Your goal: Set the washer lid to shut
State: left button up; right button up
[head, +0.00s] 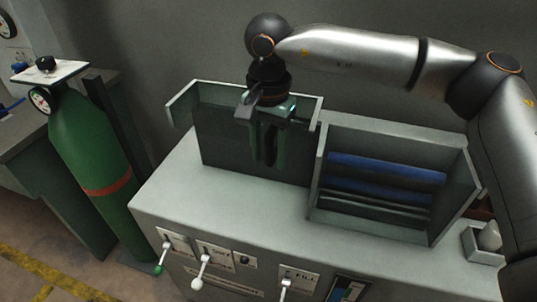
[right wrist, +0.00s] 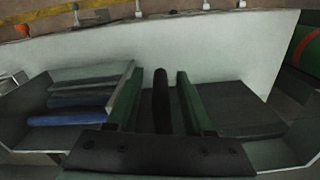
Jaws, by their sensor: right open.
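The washer (head: 235,205) is a grey cabinet below me in the head view. Its open bay (head: 380,215) on the right shows blue rollers (head: 385,170), which also show at left in the wrist view (right wrist: 75,102). Left of the bay, what looks like the washer lid (head: 222,140), a dark-faced panel with pale side walls, stands raised. It also seems to show at right in the wrist view (right wrist: 243,108). My left gripper is out of view.
Small levers (head: 202,272) line the cabinet's front. A green gas cylinder (head: 92,160) stands at the left. A small grey box (head: 482,248) sits at the right end. The wall is close behind. The cabinet top in front of the panel is clear.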

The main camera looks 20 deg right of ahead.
jog(key=shift+f, duration=0.65)
grip_shut()
dwell(1.0)
